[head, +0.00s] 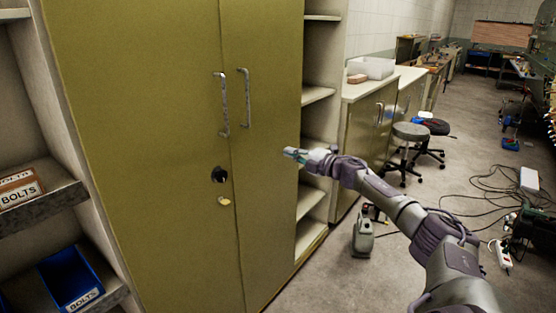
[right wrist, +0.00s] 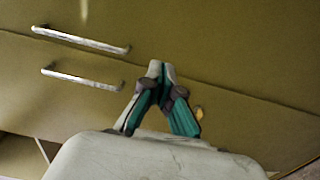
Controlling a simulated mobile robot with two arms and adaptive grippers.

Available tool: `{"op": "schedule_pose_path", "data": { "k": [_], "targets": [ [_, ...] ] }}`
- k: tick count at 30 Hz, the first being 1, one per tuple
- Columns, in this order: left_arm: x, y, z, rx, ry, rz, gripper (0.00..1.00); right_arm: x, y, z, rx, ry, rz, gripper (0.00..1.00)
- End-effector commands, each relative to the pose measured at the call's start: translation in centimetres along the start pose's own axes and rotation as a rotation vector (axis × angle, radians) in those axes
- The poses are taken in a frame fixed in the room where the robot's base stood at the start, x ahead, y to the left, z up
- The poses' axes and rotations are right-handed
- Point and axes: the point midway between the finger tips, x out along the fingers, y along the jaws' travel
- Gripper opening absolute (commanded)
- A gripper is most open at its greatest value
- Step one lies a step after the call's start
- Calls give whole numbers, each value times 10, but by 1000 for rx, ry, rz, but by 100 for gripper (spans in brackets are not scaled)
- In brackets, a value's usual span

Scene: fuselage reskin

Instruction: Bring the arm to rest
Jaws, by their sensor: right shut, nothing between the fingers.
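My right arm comes in from the lower right in the head view and reaches toward a tall olive cabinet (head: 150,110). My right gripper (head: 290,153) is shut and empty, in front of the cabinet's right door. In the right wrist view the gripper's fingertips (right wrist: 160,68) meet, with the cabinet doors (right wrist: 230,60) behind them. The two doors look closed, with two metal handles (head: 223,105) side by side. A dark round hole (head: 219,174) and a small yellow disc (head: 224,201) sit below the handles. My left gripper is not in view.
Open shelves at left hold a BOLTS box (head: 20,190) and a blue bin (head: 70,278). A narrow shelf column (head: 315,95) stands right of the cabinet. A grey canister (head: 363,235), stools (head: 410,133) and cables (head: 480,190) are on the floor at right.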

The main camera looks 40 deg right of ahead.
Motion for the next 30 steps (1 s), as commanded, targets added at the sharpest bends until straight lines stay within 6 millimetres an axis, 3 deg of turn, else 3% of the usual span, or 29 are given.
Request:
{"op": "schedule_pose_path", "data": {
  "k": [3,10,14,17,23,30],
  "targets": [
    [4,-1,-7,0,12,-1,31,-6,-1,6,-1,0,-1,0],
    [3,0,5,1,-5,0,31,-7,0,7,1,0,-1,0],
    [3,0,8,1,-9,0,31,-5,-26,4,45,-16,-19,0],
    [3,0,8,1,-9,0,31,-3,-78,-3,131,-56,-58,0],
    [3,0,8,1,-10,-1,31,-22,-225,-32,366,-193,-187,0],
    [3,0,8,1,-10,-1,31,-84,-389,-91,610,-377,-373,0]
  ]
}}
